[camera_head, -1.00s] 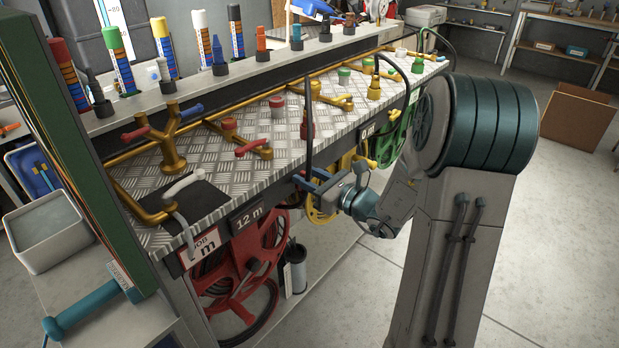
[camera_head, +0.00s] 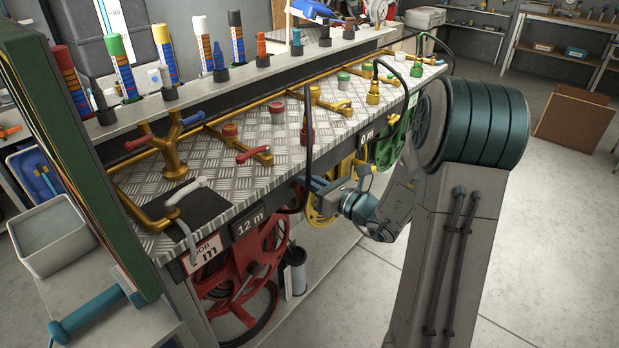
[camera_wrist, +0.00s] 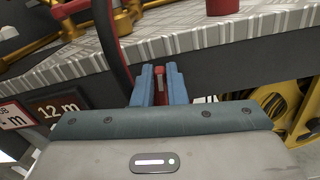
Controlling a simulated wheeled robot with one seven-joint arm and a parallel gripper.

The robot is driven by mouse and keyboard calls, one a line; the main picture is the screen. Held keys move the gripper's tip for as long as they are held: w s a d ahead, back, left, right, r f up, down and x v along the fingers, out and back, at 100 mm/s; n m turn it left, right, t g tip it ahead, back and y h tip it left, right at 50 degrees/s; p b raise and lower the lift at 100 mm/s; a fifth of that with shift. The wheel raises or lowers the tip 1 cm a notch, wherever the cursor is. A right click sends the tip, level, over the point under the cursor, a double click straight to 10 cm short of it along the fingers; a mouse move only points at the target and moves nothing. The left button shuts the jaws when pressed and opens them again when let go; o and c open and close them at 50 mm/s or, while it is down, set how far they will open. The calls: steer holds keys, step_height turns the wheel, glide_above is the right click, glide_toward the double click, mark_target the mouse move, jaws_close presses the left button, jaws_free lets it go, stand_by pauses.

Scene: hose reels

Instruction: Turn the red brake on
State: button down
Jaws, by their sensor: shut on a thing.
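My gripper (camera_head: 318,184) is at the front edge of the bench, just above and right of the red hose reel (camera_head: 262,258). In the wrist view its two blue fingers (camera_wrist: 160,84) are shut on a narrow red piece, the red brake (camera_wrist: 160,76), below the bench's metal edge. Only the part of the brake between the fingers shows clearly there. In the head view I cannot make the brake out, as the gripper and a dark hose cover that spot. The "12 m" label (camera_wrist: 61,107) is left of the fingers.
A dark hose (camera_head: 308,140) hangs down close to the gripper's left side. The yellow reel (camera_wrist: 272,108) is to its right, and the green reel (camera_head: 388,148) is farther along. The treadplate bench top (camera_head: 215,155) carries brass pipes and valves. The floor in front is open.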

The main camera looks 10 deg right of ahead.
steer(key=shift+w+d+f+m+p, duration=0.25)
steer(key=shift+f+m+p, duration=0.3)
steer(key=shift+m+p, duration=2.2)
steer(key=shift+w+d+f+m+p, duration=0.1)
steer(key=shift+d+f+m+p, duration=0.4)
steer(key=shift+m+p, duration=2.25)
steer(key=shift+w+d+f+m+p, duration=0.2)
steer(key=shift+f+m+p, duration=0.45)
steer(key=shift+m+p, duration=2.05)
steer(key=shift+f, duration=0.1)
steer(key=c, duration=1.5)
jaws_free()
steer(key=shift+a, duration=0.1)
steer(key=shift+o, duration=0.2)
steer(key=shift+r, duration=0.2)
steer(key=b+v, duration=0.1)
steer(key=v, duration=1.2)
steer(key=shift+s+d, duration=0.3)
